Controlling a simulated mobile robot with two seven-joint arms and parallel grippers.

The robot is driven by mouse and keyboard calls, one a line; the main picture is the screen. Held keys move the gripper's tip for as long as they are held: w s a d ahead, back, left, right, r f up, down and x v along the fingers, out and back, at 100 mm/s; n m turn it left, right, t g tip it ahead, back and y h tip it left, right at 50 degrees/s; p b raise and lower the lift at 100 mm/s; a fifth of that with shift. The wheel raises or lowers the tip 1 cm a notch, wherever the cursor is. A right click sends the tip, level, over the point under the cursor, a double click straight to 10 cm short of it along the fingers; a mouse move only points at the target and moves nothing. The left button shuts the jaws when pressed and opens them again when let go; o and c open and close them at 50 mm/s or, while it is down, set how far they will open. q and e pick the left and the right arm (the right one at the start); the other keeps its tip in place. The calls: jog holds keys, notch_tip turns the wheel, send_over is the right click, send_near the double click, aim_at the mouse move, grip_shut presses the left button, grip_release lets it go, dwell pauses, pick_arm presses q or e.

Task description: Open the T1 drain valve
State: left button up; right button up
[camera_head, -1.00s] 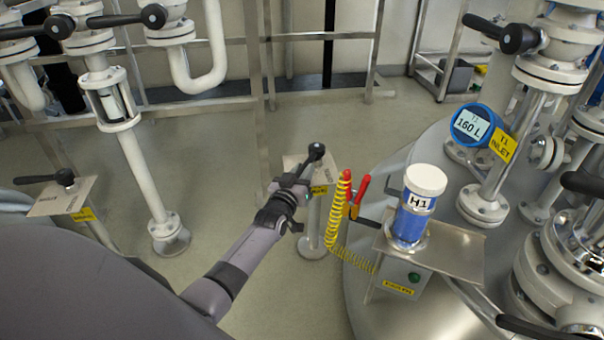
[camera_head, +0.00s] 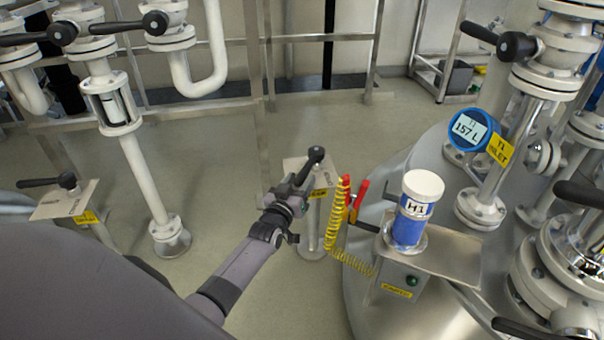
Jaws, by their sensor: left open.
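A black lever handle (camera_head: 314,158) stands on a small metal plate (camera_head: 296,168) on a post, with a yellow label (camera_head: 318,193) that is partly covered and too small to read fully. I take it for the T1 drain valve. My left gripper (camera_head: 298,184) is open, close to the lever's lower end; I cannot tell whether it touches. The wrist hides part of the plate and post. The blue T1 gauge (camera_head: 469,130) on the tank at the right reads 157 L. My right gripper is not in view.
A blue H1 jar (camera_head: 411,222) with a white lid stands on a metal shelf (camera_head: 456,258), beside red handles (camera_head: 359,195) and a yellow coiled hose (camera_head: 334,220). Another lever (camera_head: 48,182) on a plate is at the left. Floor is clear behind the post.

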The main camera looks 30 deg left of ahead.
pick_arm(q)
jog(key=shift+s+d+p, duration=0.25)
jog(key=shift+s+p, duration=0.2)
jog(key=shift+s, duration=0.7)
jog(key=shift+s+d+p, duration=0.2)
jog(key=shift+s+p, duration=0.2)
jog(key=shift+s, duration=0.7)
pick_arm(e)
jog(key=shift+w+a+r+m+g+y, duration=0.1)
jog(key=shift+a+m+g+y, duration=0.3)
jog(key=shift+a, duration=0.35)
